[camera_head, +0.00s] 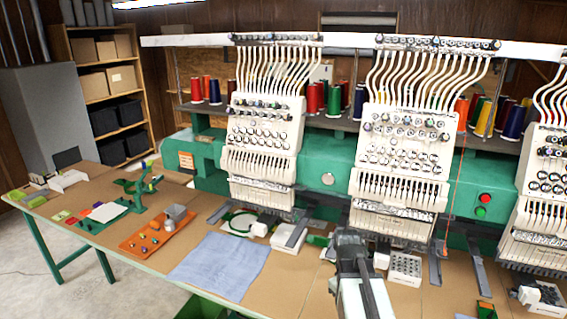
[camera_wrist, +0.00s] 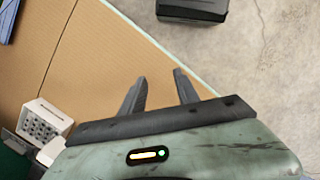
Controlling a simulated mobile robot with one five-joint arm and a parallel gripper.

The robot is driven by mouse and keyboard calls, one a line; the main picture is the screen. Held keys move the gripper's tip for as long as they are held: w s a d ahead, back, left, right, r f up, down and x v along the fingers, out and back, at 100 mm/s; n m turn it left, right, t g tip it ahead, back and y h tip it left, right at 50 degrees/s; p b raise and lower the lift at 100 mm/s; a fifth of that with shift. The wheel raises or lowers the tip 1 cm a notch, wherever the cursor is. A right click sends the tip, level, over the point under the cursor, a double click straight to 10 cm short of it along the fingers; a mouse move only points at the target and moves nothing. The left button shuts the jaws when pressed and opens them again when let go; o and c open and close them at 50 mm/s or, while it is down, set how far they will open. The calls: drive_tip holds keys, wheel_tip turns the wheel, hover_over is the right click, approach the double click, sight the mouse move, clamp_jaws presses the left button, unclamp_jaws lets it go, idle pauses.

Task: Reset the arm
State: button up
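My gripper (camera_wrist: 160,78) points down over the brown tabletop's edge in the wrist view. Its two dark fingers stand apart with nothing between them. In the head view my arm reaches in from the bottom, and the gripper end (camera_head: 350,240) is seen from behind over the table (camera_head: 145,226), in front of the embroidery machine (camera_head: 400,160). The fingertips cannot be made out there.
A white perforated block (camera_head: 405,268) stands right of my arm; a similar one shows in the wrist view (camera_wrist: 42,122). A blue cloth (camera_head: 220,265) and an orange tray (camera_head: 150,238) lie to the left. A dark box (camera_wrist: 192,10) is on the concrete floor beyond the table edge.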

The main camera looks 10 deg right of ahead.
drive_tip(key=w+a+m+t, duration=0.1)
drive_tip(key=w+a+m, duration=0.1)
drive_tip(key=a, duration=1.2)
drive_tip(key=shift+w+f+m+t+y, duration=0.2)
drive_tip(key=shift+m+t+y, duration=0.2)
drive_tip(key=shift+m, duration=0.4)
drive_tip(key=shift+d, duration=0.1)
